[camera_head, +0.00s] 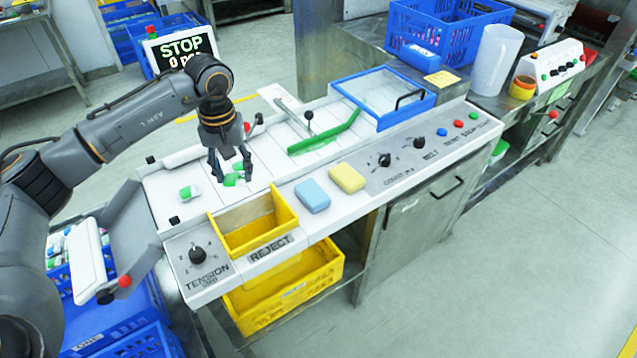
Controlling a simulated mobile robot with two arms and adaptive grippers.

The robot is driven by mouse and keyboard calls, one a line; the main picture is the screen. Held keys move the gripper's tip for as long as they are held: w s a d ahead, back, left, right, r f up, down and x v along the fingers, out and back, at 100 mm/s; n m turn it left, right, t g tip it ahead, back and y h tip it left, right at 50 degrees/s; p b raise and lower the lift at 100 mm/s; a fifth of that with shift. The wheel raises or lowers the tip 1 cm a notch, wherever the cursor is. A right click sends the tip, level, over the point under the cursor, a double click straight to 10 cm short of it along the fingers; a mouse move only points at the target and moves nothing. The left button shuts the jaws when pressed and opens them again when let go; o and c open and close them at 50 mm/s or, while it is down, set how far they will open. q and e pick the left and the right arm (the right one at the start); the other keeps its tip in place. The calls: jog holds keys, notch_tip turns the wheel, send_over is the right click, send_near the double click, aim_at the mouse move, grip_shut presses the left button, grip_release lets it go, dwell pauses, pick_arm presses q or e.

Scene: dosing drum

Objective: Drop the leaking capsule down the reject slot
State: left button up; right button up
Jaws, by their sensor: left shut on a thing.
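My left gripper (231,172) points down over the white belt top, shut on a green-and-white capsule (232,180). Fingers partly cover that capsule. Another green-and-white capsule (189,192) lies on the white top just left of the gripper. I cannot make out a leak on either one. The reject slot (282,203) is a yellow-framed opening in the front panel, above the REJECT label (271,248). It lies below the gripper in the picture, toward the panel's front edge. My right gripper is not in view.
A blue sponge (312,196) and a yellow sponge (347,178) lie right of the slot. A yellow crate (333,272) stands beneath it. A green bar (325,134), a black-knobbed lever (309,117) and a blue-framed cover (421,105) are farther back. A STOP screen (181,48) stands behind.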

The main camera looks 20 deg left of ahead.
pick_arm(q)
jog(key=shift+f, duration=0.35)
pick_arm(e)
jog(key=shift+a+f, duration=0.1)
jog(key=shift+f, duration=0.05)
pick_arm(q)
jog(key=o, duration=0.8)
jog(key=shift+o, duration=0.2)
jog(key=shift+r, duration=0.2)
notch_tip(320, 180, up, 12)
jog(key=shift+f, duration=0.15)
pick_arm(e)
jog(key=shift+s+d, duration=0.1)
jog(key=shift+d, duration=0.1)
